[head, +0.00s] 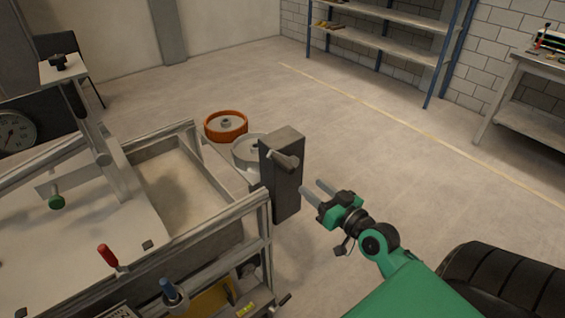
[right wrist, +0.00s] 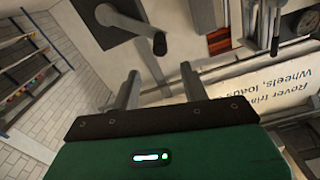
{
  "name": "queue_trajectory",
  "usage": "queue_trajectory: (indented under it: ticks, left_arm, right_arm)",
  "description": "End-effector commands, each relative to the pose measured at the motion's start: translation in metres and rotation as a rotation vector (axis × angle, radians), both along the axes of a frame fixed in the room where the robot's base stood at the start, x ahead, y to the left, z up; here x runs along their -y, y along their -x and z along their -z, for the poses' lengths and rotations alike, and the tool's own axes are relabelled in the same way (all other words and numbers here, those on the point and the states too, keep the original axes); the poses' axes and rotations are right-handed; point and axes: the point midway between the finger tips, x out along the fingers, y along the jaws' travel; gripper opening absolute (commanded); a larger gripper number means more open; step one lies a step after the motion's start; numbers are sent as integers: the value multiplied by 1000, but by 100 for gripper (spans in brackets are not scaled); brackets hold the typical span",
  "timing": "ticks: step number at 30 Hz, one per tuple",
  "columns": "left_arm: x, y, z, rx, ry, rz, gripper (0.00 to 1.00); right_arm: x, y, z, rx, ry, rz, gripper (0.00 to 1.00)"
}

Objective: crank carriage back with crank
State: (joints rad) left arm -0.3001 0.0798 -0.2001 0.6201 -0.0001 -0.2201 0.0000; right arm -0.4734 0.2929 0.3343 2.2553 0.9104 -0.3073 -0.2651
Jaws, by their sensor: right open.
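The crank (head: 284,160) sticks out from a dark upright box (head: 287,190) at the right end of the sandbed frame. In the right wrist view the crank (right wrist: 128,24) shows as a grey arm with a dark handle end, just beyond my fingers. My right gripper (head: 313,189) is open and empty, to the right of the box and apart from the crank. Its two fingers also show in the right wrist view (right wrist: 160,88), with nothing between them. An upright carriage post (head: 98,145) stands over the bed, left of the sand tray (head: 195,145). My left gripper is out of view.
The floor right of the box is clear up to the shelving (head: 385,40).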

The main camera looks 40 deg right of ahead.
Motion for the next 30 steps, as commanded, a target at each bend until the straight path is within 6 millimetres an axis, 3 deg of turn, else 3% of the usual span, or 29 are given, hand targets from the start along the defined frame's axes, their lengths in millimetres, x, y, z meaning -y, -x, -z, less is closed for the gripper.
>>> queue_trajectory:
  ticks: [6,14,30]
  left_arm:
    - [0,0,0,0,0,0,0]
    - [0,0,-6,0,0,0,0]
    - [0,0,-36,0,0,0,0]
  right_arm:
    - [0,0,0,16,205,-1,45]
    - [-1,-12,-2,20,236,0,45]
    - [-8,-96,-3,19,233,-1,45]
